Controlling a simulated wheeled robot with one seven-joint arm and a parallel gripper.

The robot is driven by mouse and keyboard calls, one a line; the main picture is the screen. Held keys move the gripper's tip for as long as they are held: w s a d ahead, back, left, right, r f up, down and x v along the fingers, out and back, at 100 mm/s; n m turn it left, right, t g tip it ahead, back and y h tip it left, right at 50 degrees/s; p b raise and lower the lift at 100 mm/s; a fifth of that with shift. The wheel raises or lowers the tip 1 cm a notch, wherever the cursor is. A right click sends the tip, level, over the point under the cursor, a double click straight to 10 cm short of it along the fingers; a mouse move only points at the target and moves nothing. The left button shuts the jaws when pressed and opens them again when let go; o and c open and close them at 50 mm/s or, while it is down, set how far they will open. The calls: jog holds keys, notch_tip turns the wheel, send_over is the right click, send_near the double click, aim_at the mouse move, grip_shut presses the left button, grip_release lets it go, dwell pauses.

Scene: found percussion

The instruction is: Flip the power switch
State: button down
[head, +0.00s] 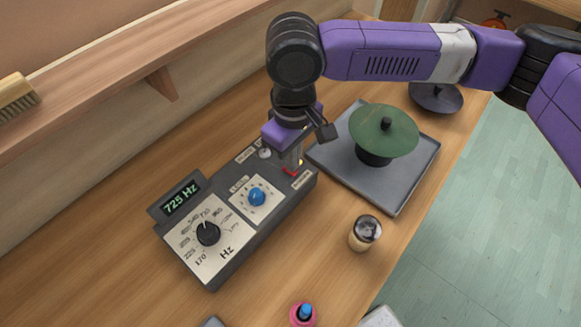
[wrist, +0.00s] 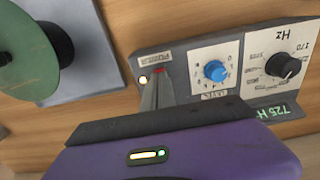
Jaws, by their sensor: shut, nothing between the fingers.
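The grey control box (head: 248,232) lies on the wooden bench, with a lit display (head: 180,197) reading 725 Hz. It carries a black frequency knob (head: 208,233) and a blue level knob (head: 257,196). The power switch area, with a red part (head: 291,171) and a small glowing yellow-white light, is at the box's far right end; the red part also shows in the wrist view (wrist: 161,71). My gripper (head: 297,166) is shut and empty, its tips down at the switch. The fingers hide much of the switch, and I cannot tell its position or whether they touch it.
A grey tray (head: 416,159) with a green disc (head: 384,131) on a black stand is right of the box. A small jar (head: 365,233) and a pink item with a blue top (head: 303,313) stand nearer. A wooden shelf (head: 112,64) runs above the bench on the left.

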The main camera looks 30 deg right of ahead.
jog(key=shift+f+b, duration=0.35)
jog(key=shift+f, duration=0.45)
dwell(0.4)
jog(key=shift+r+p, duration=3.4)
jog(key=shift+r, duration=0.1)
